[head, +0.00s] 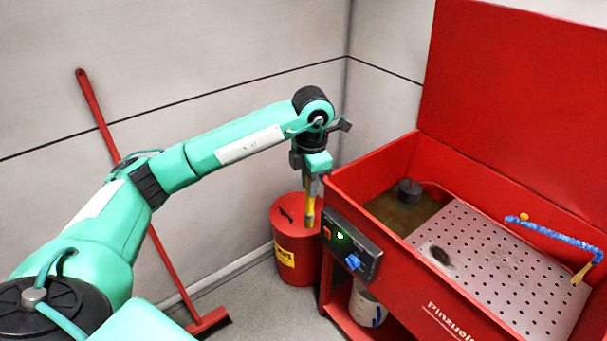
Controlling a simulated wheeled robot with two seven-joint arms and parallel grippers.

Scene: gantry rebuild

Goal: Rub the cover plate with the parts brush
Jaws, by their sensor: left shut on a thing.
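My left gripper (313,182) points down just outside the left rim of the red parts washer. It is shut on a slim yellow thing (310,207), which looks like the parts brush and hangs down with a tan lower end. A dark oval smudge lies at the left front of the perforated sheet in the basin. The plain grey patch around it looks like the cover plate (426,244), though its edges are hard to make out. The brush is well to the left of it, apart from it. My right gripper is not in view.
The red washer (480,304) has a raised lid (515,95), a front control box (352,249) and a blue hose (545,233) over the perforated sheet (500,262). A red can (290,245) stands below the brush. A red broom (160,250) leans on the wall.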

